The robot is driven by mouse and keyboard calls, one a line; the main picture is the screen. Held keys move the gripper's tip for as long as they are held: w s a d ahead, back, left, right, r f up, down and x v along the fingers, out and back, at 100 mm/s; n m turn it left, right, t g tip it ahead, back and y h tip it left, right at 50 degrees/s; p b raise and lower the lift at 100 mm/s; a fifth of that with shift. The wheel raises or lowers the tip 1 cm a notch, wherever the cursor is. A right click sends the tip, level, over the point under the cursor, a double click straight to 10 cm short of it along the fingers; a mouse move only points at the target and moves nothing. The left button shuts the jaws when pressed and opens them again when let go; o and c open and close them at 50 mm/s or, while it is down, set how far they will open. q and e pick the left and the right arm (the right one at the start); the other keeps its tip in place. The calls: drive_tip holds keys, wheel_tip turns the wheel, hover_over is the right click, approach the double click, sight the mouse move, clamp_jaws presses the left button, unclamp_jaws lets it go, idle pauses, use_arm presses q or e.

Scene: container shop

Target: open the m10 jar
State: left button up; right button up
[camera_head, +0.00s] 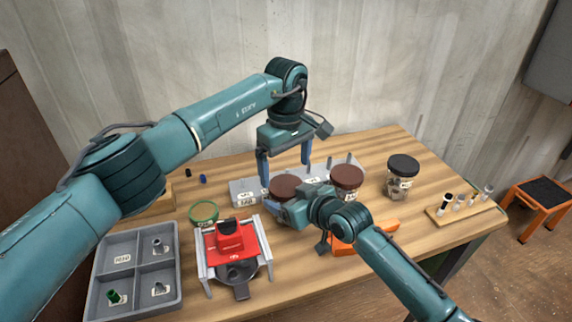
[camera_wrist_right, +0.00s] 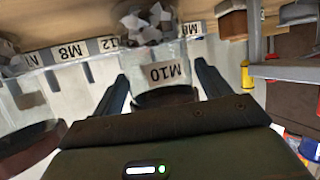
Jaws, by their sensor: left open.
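The m10 jar (camera_wrist_right: 167,72) is clear, with an upside-down M10 label in the right wrist view. In the head view its brown lid (camera_head: 284,185) shows; its body is largely hidden behind my right gripper. My right gripper (camera_head: 284,209) is low at the jar's near side. In the right wrist view its two fingers (camera_wrist_right: 162,78) flank the jar body and appear closed on it. My left gripper (camera_head: 285,174) points down over the lid, open, with one finger toward each side. I cannot tell whether those fingers touch the lid.
Another brown-lidded jar (camera_head: 347,177) stands close on the right, and a black-lidded jar (camera_head: 403,170) farther right. A red device (camera_head: 230,238) and grey divided tray (camera_head: 133,226) are at left. An orange tool (camera_head: 350,247) lies in front. A wooden bolt holder (camera_head: 465,206) is at far right.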

drive_tip(key=shift+o, duration=1)
drive_tip(key=shift+s+d, duration=0.1)
